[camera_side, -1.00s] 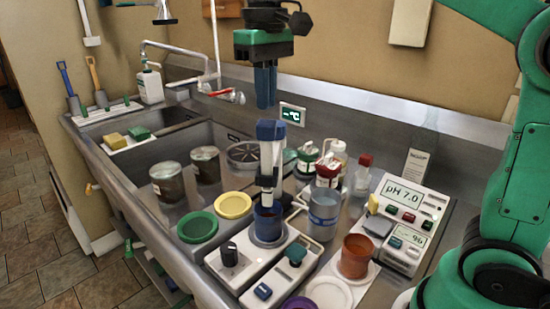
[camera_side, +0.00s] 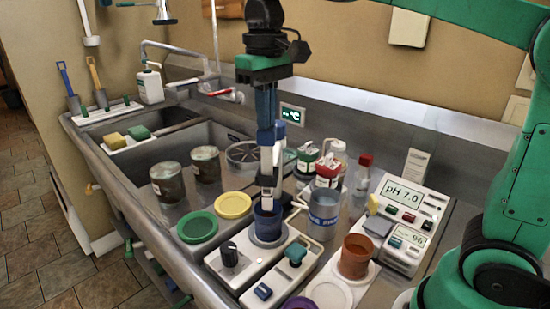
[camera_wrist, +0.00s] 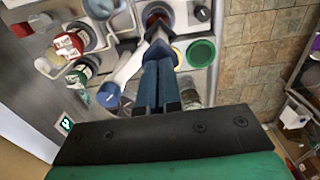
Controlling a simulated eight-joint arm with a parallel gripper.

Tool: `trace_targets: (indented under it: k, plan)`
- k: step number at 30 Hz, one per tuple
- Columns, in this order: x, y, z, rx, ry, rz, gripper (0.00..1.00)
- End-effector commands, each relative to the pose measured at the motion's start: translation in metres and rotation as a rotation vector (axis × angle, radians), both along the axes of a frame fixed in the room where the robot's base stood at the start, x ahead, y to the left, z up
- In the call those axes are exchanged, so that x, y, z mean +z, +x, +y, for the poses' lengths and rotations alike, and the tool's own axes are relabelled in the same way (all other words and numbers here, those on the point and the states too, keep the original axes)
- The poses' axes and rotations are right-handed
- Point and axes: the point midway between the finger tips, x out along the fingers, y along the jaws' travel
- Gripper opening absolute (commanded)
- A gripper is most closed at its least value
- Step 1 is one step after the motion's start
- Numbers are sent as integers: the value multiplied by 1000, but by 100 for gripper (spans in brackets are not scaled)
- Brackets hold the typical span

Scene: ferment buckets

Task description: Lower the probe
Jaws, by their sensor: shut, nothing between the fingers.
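The probe unit has a blue top (camera_side: 279,131) and a pale body (camera_side: 268,160), and stands upright. Its lower end reaches the blue cup (camera_side: 267,222) on the white stirrer base (camera_side: 227,262). How deep the tip sits is hidden. My gripper (camera_side: 266,122) is shut and empty, its blue fingers pointing down at the probe's top. In the side view they overlap the upper probe; contact cannot be told. In the wrist view my fingertips (camera_wrist: 160,65) are close to a dark block at the end of a pale arm (camera_wrist: 128,66).
The pH meter (camera_side: 404,210) reads 7.0. A labelled blue beaker (camera_side: 323,213), an orange cup (camera_side: 355,256) and capped bottles (camera_side: 327,172) crowd the right side. Green (camera_side: 198,225) and yellow (camera_side: 233,205) lids and two dark jars (camera_side: 168,182) lie left.

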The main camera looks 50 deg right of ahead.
Motion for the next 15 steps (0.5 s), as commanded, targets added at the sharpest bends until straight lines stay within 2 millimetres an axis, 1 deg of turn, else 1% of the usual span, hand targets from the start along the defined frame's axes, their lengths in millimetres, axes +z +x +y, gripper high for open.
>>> trace_targets:
  k: [15]
  plan:
    - [-16, 0, 0, 0, 0, 0, 0]
